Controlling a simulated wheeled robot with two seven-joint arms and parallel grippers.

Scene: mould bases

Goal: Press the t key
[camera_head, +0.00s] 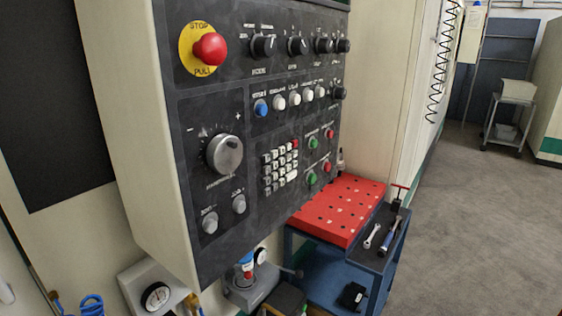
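A dark control panel (225,130) on a cream machine housing fills the left and middle of the view. Its keypad (280,168) is a small block of light keys with one red key at the top right. The key labels are too small to read, so I cannot tell which key is t. Neither of my grippers is in view.
The panel also has a red stop button (210,49), a large dial (224,154) and several knobs. A blue cart (328,270) with a red perforated top (338,208) and tools stands below right. Grey floor (470,220) is open at the right.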

